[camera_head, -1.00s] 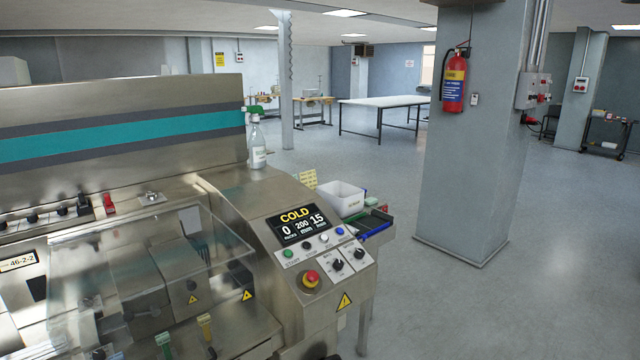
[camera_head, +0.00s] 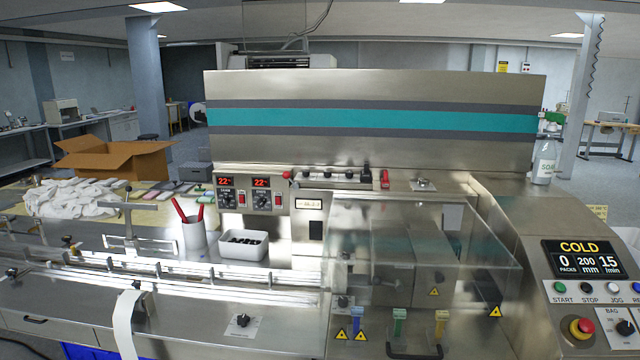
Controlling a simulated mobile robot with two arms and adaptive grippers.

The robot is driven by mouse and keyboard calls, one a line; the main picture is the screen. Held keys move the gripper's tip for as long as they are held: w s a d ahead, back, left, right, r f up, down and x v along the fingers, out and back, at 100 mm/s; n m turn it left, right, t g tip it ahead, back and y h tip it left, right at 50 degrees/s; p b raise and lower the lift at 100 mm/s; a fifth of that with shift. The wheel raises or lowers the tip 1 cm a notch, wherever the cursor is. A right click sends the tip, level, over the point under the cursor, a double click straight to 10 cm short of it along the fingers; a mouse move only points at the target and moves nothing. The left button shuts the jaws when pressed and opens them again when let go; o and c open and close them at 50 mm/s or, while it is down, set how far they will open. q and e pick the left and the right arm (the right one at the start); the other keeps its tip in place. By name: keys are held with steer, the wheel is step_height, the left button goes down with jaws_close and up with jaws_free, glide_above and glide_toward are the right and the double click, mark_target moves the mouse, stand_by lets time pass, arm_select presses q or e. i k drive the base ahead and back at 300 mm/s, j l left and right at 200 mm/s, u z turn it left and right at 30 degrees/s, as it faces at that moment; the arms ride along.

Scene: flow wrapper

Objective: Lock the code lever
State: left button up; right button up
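The flow wrapper (camera_head: 370,90) fills the middle of the head view. A small code display (camera_head: 309,203) sits on its front panel, too small to read surely. Above it is a row of small black knobs (camera_head: 327,174). A red upright handle (camera_head: 385,179) stands to their right, and a small lever-like part (camera_head: 424,184) sits on a plate farther right. I cannot tell which of these is the code lever, or whether it is locked. Neither of my grippers shows in the head view.
A clear guard (camera_head: 470,240) covers the wrapping section. The control panel (camera_head: 580,260) with a red stop button (camera_head: 581,328) is at right. A cardboard box (camera_head: 115,158) is behind.

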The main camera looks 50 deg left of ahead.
mark_target(287, 175)
steer(key=u, duration=1.65)
